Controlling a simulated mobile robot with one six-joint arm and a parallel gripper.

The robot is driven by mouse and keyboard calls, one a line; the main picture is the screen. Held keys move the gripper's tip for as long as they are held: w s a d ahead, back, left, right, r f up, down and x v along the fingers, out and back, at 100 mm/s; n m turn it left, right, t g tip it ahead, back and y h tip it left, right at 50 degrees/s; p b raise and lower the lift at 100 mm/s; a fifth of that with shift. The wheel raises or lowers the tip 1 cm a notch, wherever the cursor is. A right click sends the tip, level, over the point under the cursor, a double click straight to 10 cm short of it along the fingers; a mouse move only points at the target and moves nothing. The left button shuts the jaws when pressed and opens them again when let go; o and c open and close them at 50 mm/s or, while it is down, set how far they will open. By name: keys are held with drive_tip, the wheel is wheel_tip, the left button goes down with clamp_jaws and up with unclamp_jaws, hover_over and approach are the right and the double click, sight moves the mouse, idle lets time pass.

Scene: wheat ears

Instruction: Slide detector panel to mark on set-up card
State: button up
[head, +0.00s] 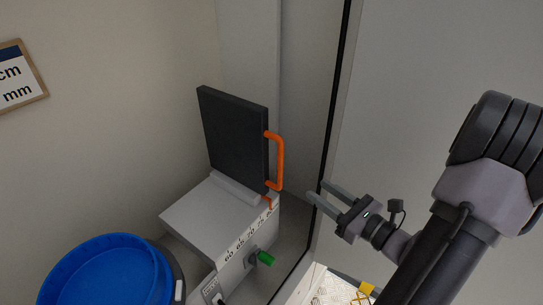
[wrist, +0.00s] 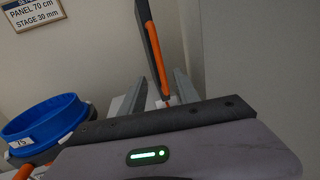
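The detector panel (head: 233,140) is a dark upright slab on a pale grey base (head: 205,220). An orange handle (head: 279,160) is on its right edge, and a small orange pointer (head: 268,203) sits below, by a numbered scale (head: 245,237) on the base. The set-up card (wrist: 36,12) reads "PANEL 70 cm" and "STAGE 30 mm" in the wrist view. My gripper (head: 319,191) is open and empty, right of the handle and apart from it. In the wrist view, the panel edge (wrist: 150,40) and handle appear between the fingers. The pointer's exact reading is too small to tell.
A blue round tub (head: 108,272) stands at the lower left. A green knob (head: 265,257) sticks out of the base's front. A dark vertical frame edge (head: 338,95) runs behind my gripper. A pale board with a yellow mark (head: 325,288) is at the bottom.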

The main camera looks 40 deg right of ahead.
sight(282, 166)
drive_tip(key=w, duration=0.5)
drive_tip(key=w+a, duration=0.1)
drive_tip(key=w, duration=0.4)
drive_tip(key=w+a, duration=0.1)
drive_tip(key=w, duration=0.3)
drive_tip(key=shift+w+a, duration=0.15)
drive_tip(key=shift+w, duration=0.25)
drive_tip(key=shift+c, duration=0.5)
clamp_jaws()
drive_tip(key=shift+b, duration=0.3)
